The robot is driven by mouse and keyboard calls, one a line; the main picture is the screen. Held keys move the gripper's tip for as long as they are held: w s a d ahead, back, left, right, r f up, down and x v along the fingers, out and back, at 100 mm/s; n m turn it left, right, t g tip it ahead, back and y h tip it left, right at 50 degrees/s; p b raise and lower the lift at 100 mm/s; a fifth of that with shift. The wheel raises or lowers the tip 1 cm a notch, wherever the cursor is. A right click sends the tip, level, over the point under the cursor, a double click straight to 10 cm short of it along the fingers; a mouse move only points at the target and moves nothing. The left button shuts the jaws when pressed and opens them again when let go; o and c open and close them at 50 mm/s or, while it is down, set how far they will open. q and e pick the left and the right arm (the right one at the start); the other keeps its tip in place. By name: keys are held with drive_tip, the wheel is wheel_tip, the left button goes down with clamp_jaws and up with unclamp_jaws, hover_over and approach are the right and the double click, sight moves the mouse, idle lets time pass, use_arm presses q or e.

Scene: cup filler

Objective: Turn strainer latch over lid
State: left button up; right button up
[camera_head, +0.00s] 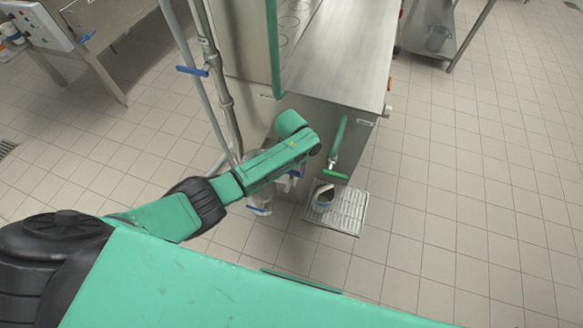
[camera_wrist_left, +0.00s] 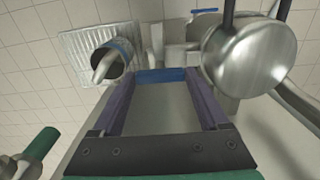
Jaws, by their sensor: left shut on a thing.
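In the left wrist view, my left gripper (camera_wrist_left: 160,78) reaches out with two dark purple fingers. Its tips are closed on a blue latch handle (camera_wrist_left: 160,75), which lies crosswise between them. The round metal strainer housing (camera_wrist_left: 250,55) is just right of the fingertips, with dark bars at its top. I cannot tell its lid apart from its body. In the head view, my left arm comes in from the left and covers most of the strainer (camera_head: 261,198) and the fingertips. My right gripper is not in view.
A green-handled tap (camera_head: 336,174) is above the tray. Pipes with a blue valve handle (camera_head: 192,70) rise behind.

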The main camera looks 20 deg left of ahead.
use_arm(q)
drive_tip(key=shift+r+m, duration=0.1)
drive_tip(key=shift+m, duration=0.2)
drive_tip(key=m+p, duration=0.1)
drive_tip(key=m, duration=0.2)
drive_tip(key=m+p, duration=0.1)
drive_tip(key=m, duration=0.3)
drive_tip(key=m+p, duration=0.1)
drive_tip(key=m, duration=0.9)
idle(0.5)
drive_tip(key=o, duration=1.2)
drive_tip(key=shift+o, duration=0.2)
